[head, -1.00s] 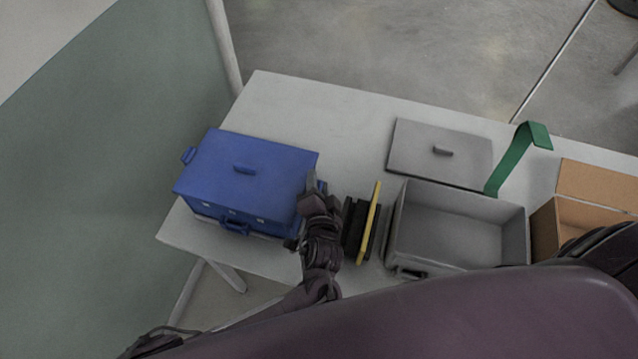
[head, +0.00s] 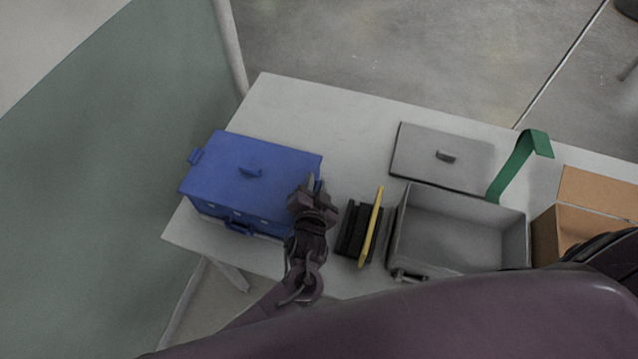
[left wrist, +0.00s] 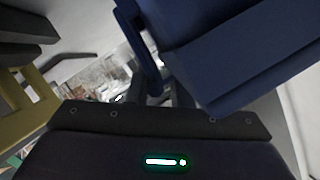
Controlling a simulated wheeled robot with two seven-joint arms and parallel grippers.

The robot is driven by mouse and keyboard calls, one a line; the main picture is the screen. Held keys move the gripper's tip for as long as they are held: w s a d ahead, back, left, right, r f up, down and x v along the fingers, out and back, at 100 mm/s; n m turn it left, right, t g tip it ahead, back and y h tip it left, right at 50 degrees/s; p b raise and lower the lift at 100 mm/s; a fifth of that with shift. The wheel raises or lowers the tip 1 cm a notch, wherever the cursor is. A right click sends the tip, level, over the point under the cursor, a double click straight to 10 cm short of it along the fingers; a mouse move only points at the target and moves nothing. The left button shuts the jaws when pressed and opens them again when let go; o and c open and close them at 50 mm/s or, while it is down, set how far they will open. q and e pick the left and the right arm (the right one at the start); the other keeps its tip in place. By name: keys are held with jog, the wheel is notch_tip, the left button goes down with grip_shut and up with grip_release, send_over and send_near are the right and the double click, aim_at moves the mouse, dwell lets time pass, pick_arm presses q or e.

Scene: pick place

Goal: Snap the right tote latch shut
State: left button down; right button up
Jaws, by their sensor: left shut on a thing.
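My left gripper (head: 312,184) is at the tote's right end and hides most of the right latch in the head view. In the left wrist view, the blue right latch (left wrist: 142,50) hangs beside the tote (left wrist: 235,50) and reaches down to my left gripper (left wrist: 158,92), which is shut on it. My right gripper is not in view.
A black block (head: 355,228) and a yellow plate (head: 371,226) stand right of my left gripper. Further right are an open grey tote (head: 396,225), its grey lid (head: 420,155), a green strap (head: 515,165) and a cardboard box (head: 545,235). The table's back left (head: 300,110) is clear.

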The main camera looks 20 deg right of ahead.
pick_arm(q)
jog(key=shift+a+f, duration=0.1)
jog(key=c, duration=1.3)
grip_release()
jog(key=b+v, duration=0.1)
jog(key=v, duration=0.6)
jog(key=shift+s+a, duration=0.15)
jog(key=shift+s, duration=0.15)
